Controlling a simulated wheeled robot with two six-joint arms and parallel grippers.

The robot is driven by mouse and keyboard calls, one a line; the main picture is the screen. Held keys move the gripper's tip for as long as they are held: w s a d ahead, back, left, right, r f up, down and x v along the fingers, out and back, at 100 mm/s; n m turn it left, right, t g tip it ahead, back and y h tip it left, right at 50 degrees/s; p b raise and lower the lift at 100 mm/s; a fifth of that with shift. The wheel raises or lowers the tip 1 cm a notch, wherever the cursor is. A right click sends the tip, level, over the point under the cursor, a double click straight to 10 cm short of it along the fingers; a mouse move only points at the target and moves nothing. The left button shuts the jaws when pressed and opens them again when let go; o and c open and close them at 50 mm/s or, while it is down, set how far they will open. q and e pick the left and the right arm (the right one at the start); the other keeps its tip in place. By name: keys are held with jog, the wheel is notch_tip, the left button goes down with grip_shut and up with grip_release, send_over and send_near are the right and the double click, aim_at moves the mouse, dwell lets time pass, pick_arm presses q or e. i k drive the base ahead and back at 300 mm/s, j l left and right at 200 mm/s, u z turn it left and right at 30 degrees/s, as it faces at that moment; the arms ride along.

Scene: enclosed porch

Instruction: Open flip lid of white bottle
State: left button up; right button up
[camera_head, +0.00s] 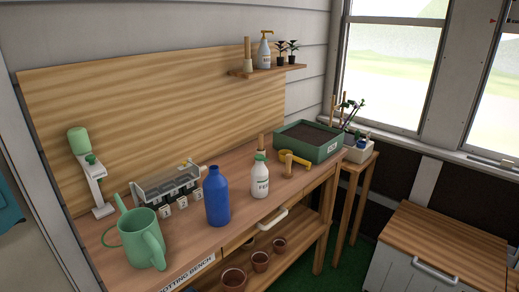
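The white bottle (260,180) stands upright on the wooden potting bench, right of a blue bottle. It has a dark printed label and a green cap (260,156) on top. The cap looks closed, but it is too small to make out a lid edge or hinge. Neither of my grippers shows in the head view.
On the bench (235,190) stand a green watering can (141,237), the blue bottle (217,196), a clear-lidded box (168,186), a yellow tool (293,160) and a green soil tray (308,141). A wooden-topped cabinet (440,243) stands at right. Pots sit on the lower shelf.

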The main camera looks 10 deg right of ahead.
aim_at(258, 157)
jog(key=i+l+u, duration=0.25)
jog(key=l+u, duration=0.25)
jog(key=l, duration=0.65)
jog(key=l+u, duration=0.45)
jog(key=l, duration=0.75)
